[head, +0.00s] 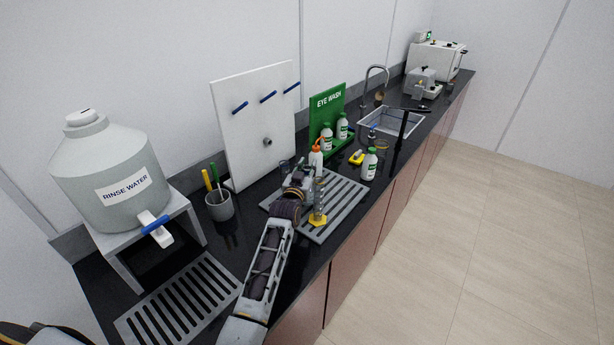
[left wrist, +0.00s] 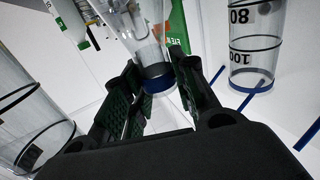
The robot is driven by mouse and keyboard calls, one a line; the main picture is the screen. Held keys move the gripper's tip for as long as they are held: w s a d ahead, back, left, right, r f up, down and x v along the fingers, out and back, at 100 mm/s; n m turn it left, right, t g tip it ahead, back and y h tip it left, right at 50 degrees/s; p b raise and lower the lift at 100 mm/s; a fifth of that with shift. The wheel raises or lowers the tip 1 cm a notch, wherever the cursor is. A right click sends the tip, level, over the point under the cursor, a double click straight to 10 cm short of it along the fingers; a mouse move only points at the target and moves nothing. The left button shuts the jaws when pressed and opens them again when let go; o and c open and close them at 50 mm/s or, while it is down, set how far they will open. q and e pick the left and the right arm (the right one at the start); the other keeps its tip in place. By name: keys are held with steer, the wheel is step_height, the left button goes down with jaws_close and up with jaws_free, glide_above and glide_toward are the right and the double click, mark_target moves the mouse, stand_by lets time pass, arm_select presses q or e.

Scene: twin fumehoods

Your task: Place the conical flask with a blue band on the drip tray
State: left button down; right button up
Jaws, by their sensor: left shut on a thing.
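The conical flask with a blue band (left wrist: 146,42) is clear glass. In the left wrist view its neck, with the blue band, lies between the two fingers of my left gripper (left wrist: 158,92), which is shut on it. In the head view my left gripper (head: 304,178) is over the grey slotted rack in the middle of the counter; the flask is mostly hidden there, and I cannot tell whether it touches the rack. A grey slotted drip tray (head: 232,262) lies at the front left, below the rinse water tap. My right gripper is not in view.
A measuring cylinder with a yellow base (head: 318,220) stands close beside my left gripper on the slotted rack (head: 346,202). A pen cup (head: 219,206), the rinse water tank (head: 110,175), white bottles (head: 369,165) and a pegboard (head: 255,120) stand around. The drip tray's slots look bare.

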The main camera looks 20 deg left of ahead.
arm_select(q)
steer(key=shift+f+b, duration=0.75)
steer(key=shift+f, duration=0.55)
steer(key=c, duration=1.4)
jaws_free()
steer(key=shift+f, duration=0.15)
steer(key=shift+c, duration=0.2)
steer(key=s+b, duration=0.1)
steer(key=s, duration=1.1)
steer(key=shift+d, duration=0.1)
